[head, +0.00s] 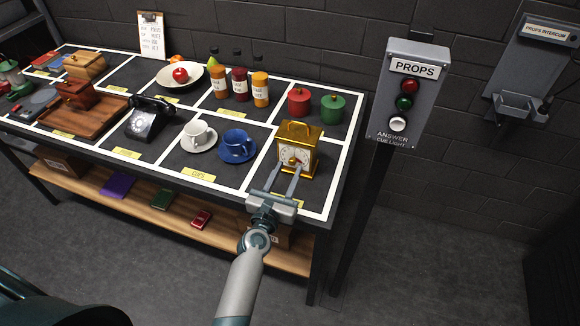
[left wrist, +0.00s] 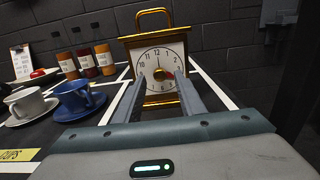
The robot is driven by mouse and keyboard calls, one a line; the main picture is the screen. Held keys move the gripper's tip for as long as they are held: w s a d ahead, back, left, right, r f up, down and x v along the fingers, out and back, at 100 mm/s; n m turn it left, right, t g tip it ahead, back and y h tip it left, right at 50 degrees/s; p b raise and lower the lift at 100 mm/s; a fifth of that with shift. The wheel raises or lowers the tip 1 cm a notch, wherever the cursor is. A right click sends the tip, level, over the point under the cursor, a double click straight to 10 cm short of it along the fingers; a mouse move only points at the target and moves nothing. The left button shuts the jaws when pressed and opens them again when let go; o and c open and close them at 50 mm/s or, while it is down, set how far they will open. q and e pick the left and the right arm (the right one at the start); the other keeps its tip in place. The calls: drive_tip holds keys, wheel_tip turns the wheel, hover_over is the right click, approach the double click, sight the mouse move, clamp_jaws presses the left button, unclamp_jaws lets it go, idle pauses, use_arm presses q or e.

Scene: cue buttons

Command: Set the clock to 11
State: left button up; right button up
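A gold clock (head: 301,138) with a top handle and white face stands upright at the table's right front corner. In the left wrist view the clock (left wrist: 161,37) faces me. One dark hand points up near the 12; a small reddish knob or hand (left wrist: 160,74) sits around the middle of the face, partly blurred. My left gripper (head: 287,172) is in front of the face, its two fingers apart and pointing at the clock. In the wrist view the fingers (left wrist: 159,82) flank the lower middle of the face, with nothing visibly pinched. Contact cannot be told. My right gripper is out of view.
A blue cup (head: 236,143) and white cup (head: 197,135) stand left of the clock. Red and green canisters (head: 316,105) stand behind it. A PROPS cue light box (head: 405,95) on a post is to the right. White tape divides the table (head: 258,132).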

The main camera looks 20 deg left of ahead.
sight(293, 161)
use_arm(q)
drive_tip(key=shift+w, duration=1.3)
clamp_jaws()
drive_tip(key=shift+m, duration=0.4)
